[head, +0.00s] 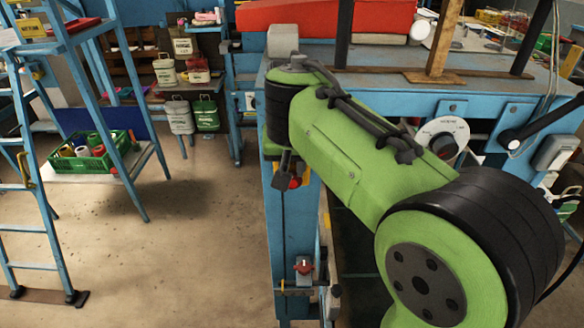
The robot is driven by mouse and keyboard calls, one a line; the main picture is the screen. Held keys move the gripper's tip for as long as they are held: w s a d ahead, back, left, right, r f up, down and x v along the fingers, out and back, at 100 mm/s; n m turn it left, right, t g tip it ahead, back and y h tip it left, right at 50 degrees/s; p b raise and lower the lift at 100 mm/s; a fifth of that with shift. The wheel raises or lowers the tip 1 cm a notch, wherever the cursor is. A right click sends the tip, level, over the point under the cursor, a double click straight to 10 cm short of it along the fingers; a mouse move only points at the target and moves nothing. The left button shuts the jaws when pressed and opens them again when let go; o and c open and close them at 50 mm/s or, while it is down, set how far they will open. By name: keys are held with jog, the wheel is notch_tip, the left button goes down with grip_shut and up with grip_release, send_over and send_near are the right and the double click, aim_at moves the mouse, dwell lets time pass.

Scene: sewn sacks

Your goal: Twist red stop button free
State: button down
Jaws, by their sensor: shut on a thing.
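The red stop button (296,183) shows as a small patch of red on the front of a blue post, mostly hidden by my gripper. My gripper (288,178) is at the end of the green arm, pointing down at the post, with its dark fingers against the red button. It is shut on the button. The far finger and the button's base are hidden, so its turn cannot be made out.
Lower on the post is a red rotary switch (303,266). A blue machine table with a white dial (444,137) stands at the right. A blue ladder (60,200) and a green crate (62,163) are at the left. The floor between is clear.

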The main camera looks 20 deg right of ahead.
jog(key=f+b, duration=0.1)
jog(key=b, duration=0.2)
jog(key=shift+s+d+f, duration=0.1)
jog(key=shift+d+f, duration=0.1)
jog(key=c, duration=1.6)
grip_release()
jog(key=shift+s+a+r+y+p, duration=0.1)
jog(key=shift+s+r+y+p, duration=0.05)
jog(key=shift+r+y+p, duration=0.2)
jog(key=shift+o, duration=1)
jog(key=o, duration=0.3)
jog(key=shift+d, duration=0.2)
jog(key=shift+a, duration=0.1)
jog(key=shift+w+a, duration=0.15)
jog(key=shift+w, duration=0.25)
jog(key=shift+r, duration=0.1)
